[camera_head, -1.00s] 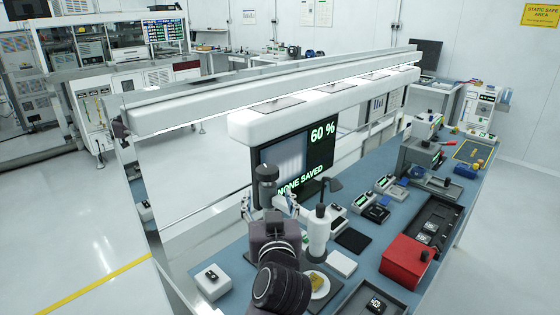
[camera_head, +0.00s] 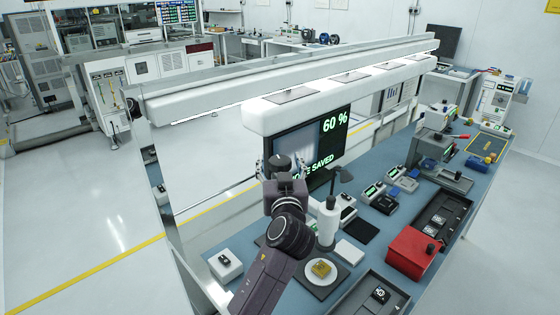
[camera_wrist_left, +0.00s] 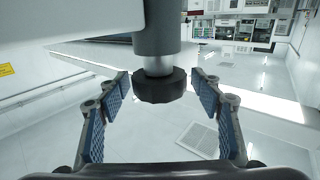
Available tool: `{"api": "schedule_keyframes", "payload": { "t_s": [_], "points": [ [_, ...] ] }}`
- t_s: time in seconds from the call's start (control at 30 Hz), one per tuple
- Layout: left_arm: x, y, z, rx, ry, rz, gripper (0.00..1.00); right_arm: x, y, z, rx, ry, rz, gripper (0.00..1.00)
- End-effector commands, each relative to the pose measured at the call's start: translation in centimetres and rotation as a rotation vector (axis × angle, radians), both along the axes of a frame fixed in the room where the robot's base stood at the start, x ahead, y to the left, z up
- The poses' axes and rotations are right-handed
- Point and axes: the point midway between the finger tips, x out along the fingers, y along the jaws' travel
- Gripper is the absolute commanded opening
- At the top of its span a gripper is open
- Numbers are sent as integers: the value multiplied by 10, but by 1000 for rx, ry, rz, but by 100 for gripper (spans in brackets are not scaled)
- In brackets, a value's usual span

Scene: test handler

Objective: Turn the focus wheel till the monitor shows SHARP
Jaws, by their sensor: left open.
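The monitor (camera_head: 333,148) shows 60 % in green and a blurred grey picture. The line below ends in SAVED, its start covered by my left gripper. The focus wheel appears to be the dark round knob (camera_wrist_left: 158,86) on a grey cylinder in the left wrist view. In the head view a dark round cap (camera_head: 282,161) in front of the monitor seems to be the same knob. My left gripper (camera_wrist_left: 159,93) is open, with one blue-padded finger on each side of the knob. Gaps show between both fingers and the knob. My right gripper is out of view.
A white column (camera_head: 327,225) stands on the blue bench just right of my left arm, beside a round plate with a yellow chip (camera_head: 320,268). A red box (camera_head: 411,254) and dark trays are further right. A white overhead beam (camera_head: 340,92) runs above the monitor.

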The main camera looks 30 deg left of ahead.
Motion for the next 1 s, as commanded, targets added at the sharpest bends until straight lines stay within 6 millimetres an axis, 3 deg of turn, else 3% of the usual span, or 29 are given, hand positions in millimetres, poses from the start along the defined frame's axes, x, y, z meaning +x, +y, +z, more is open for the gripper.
{"api": "schedule_keyframes", "payload": {
  "t_s": [0.07,0.43,0.73,1.0],
  "points": [
    [0,0,0,0,0,0,59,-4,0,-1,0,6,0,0],
    [0,-1,0,0,0,0,18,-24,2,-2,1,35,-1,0],
    [-1,0,1,0,2,-34,17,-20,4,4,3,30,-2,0],
    [-1,1,3,3,4,-183,17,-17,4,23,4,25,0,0]
  ]
}}
